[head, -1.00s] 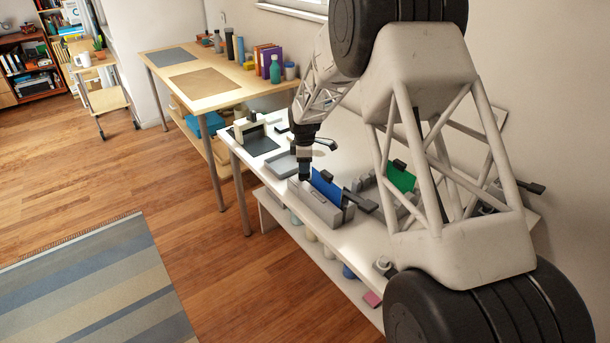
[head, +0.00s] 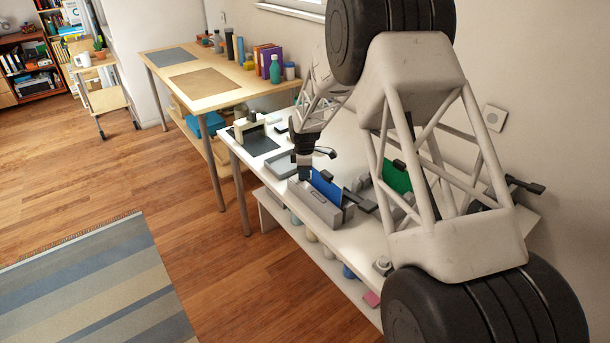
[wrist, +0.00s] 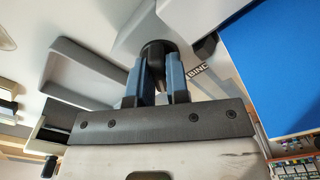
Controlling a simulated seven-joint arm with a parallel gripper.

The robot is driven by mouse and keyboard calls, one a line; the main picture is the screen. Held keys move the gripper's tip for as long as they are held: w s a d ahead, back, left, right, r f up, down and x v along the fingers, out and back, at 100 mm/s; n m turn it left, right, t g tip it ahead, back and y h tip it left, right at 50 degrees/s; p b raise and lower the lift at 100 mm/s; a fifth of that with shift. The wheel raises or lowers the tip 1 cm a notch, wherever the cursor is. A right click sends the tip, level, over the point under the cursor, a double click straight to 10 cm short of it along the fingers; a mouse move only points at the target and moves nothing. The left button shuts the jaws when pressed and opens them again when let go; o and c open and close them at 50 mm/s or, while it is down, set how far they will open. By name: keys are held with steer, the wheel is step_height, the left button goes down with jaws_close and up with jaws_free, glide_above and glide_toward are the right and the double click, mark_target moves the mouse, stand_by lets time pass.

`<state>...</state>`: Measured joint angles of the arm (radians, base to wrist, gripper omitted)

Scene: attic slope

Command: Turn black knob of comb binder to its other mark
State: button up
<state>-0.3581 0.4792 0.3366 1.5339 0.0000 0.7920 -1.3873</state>
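The comb binder (head: 318,207) is a grey machine with a blue sheet (head: 326,187) standing in it, on the white table in the head view. In the wrist view, the blue sheet (wrist: 278,62) is at the right, beside part of the lettering BIND. The black knob (wrist: 153,50) is at the top centre, between the two blue fingertips of my gripper (wrist: 157,68). The fingers look closed against its sides. In the head view my gripper (head: 304,175) points down at the binder's far left end. The knob and its marks are hidden there.
A grey tray (head: 281,166) lies just beyond the binder on the white table (head: 350,240). A machine with a green sheet (head: 397,177) stands to the right, partly behind my arm. A dark-based device (head: 258,142) stands at the table's far end. Small items sit on the shelf below.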

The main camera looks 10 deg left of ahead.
steer(key=shift+c, duration=0.9)
